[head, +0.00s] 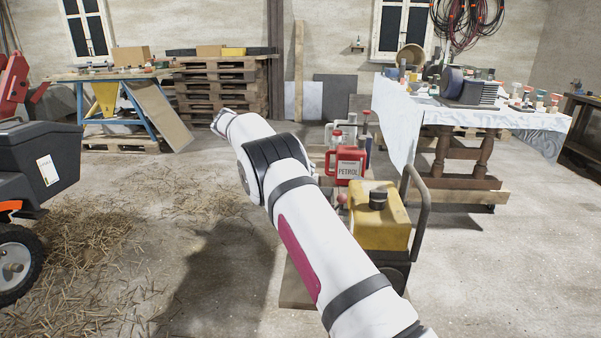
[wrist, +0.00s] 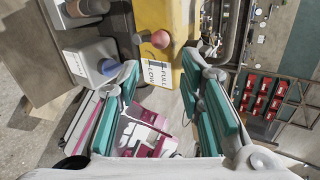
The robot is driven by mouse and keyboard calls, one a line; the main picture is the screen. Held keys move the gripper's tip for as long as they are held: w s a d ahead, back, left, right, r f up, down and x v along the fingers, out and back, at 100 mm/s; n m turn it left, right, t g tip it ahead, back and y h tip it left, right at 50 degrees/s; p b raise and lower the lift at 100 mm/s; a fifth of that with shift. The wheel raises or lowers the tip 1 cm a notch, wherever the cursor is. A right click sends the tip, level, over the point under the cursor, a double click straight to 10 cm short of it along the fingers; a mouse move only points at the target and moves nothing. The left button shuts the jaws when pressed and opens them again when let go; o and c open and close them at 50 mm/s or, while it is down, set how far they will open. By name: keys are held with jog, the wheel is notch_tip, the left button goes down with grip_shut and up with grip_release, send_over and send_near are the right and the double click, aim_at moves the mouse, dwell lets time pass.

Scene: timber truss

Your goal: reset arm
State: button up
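My gripper (wrist: 162,80) shows in the wrist view with its teal finger pads spread wide apart. It is open, and I see nothing held between the pads. Past the fingertips is a yellow machine body (wrist: 167,18) with a level label marked FULL and LOW and a round reddish knob (wrist: 160,39). In the head view my white arm reaches up and to the left across the middle.
In the head view, a yellow-tanked machine (head: 380,228) and a red petrol can (head: 346,165) stand close right of my arm. A cloth-covered table (head: 400,115) is at right, a blue-legged bench (head: 135,100) at back left, a dark machine (head: 35,165) at left. Straw-strewn floor is open left.

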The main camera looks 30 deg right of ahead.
jog(key=shift+r, duration=0.1)
dwell(0.3)
jog(key=s+a+r+m+t+y, duration=0.2)
jog(key=s+a+r+m, duration=0.2)
jog(key=s+r+m, duration=0.5)
jog(key=s+a+r+m+t+y, duration=0.2)
jog(key=s+a+r+m+y, duration=0.15)
jog(key=s+r, duration=0.55)
jog(key=s+a+f+m+t+y, duration=0.1)
jog(key=s+a+f+m, duration=0.35)
jog(key=s, duration=0.55)
jog(key=s+a+f+m+t+y, duration=0.1)
jog(key=s+a+f+m, duration=0.25)
jog(key=s+m, duration=0.45)
jog(key=s+a+f+m+t+y, duration=0.2)
jog(key=s+a+f+m, duration=0.15)
jog(key=s, duration=0.85)
notch_tip(320, 180, up, 14)
jog(key=t+p, duration=0.2)
jog(key=p, duration=1.1)
jog(key=shift+d+r+p, duration=0.15)
jog(key=shift+d+p, duration=0.25)
jog(key=shift+d, duration=0.05)
jog(key=shift+w+n, duration=0.1)
jog(key=shift+n, duration=0.15)
